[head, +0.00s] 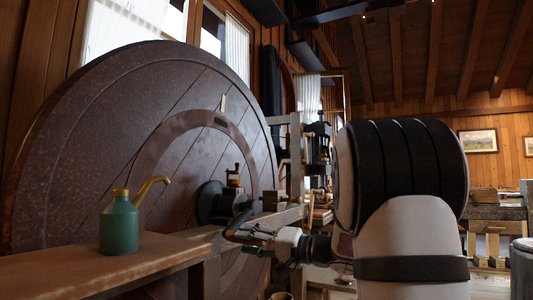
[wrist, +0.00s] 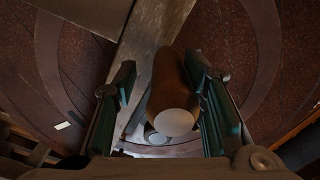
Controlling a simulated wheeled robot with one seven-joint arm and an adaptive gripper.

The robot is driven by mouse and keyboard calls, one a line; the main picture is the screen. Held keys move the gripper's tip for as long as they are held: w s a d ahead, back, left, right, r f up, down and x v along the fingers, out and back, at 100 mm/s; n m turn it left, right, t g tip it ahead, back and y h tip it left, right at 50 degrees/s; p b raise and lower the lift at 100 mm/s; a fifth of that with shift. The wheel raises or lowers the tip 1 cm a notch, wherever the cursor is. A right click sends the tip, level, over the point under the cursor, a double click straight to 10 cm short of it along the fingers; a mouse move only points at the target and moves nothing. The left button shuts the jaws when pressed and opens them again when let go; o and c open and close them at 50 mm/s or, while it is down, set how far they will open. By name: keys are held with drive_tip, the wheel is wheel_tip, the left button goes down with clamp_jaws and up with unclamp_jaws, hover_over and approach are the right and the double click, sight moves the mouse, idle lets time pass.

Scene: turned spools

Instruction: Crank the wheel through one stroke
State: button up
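The large dark red wheel (head: 95,150) stands upright on the left in the head view, with a black hub (head: 212,203) at its middle. It fills the background of the wrist view (wrist: 285,50). In the wrist view a brown wooden handle (wrist: 173,85) with a pale round end lies between the two fingers of my gripper (wrist: 165,105). The fingers are apart, with a gap on the left of the handle; the right finger is close beside it, and I cannot tell if they touch. In the head view my gripper (head: 250,238) is by the hub, partly hidden.
A green oil can (head: 120,224) with a brass spout stands on a wooden ledge (head: 135,262) at the lower left. A wooden frame with black machine parts (head: 318,145) stands behind my arm. A workbench (head: 495,215) is at the far right.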

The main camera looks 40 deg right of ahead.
drive_tip(key=shift+s+a+r+m+p, duration=0.2)
drive_tip(key=shift+r+m+p, duration=0.6)
drive_tip(key=shift+p, duration=1.6)
drive_tip(key=shift+s+a+r+m+p, duration=0.2)
drive_tip(key=shift+r+m+p, duration=0.6)
drive_tip(key=shift+p, duration=1.6)
drive_tip(key=r+p, duration=0.1)
drive_tip(key=p, duration=0.2)
drive_tip(key=r+m+p, duration=0.1)
drive_tip(key=r+p, duration=0.1)
drive_tip(key=p, duration=0.1)
drive_tip(key=shift+w+a, duration=0.1)
drive_tip(key=shift+a, duration=0.2)
drive_tip(key=r+m+p, duration=0.1)
drive_tip(key=p, duration=0.3)
drive_tip(key=shift+r+m, duration=0.2)
drive_tip(key=shift+m, duration=0.1)
drive_tip(key=w+d+r+m+p, duration=0.3)
drive_tip(key=d+r+m+p, duration=0.7)
drive_tip(key=r+m+p, duration=0.3)
drive_tip(key=shift+w+r+m+p, duration=0.25)
drive_tip(key=shift+m+p, duration=0.25)
drive_tip(key=shift+p, duration=0.05)
drive_tip(key=shift+f, duration=0.1)
drive_tip(key=p+v, duration=0.4)
drive_tip(key=v, duration=0.7)
drive_tip(key=shift+a, duration=0.1)
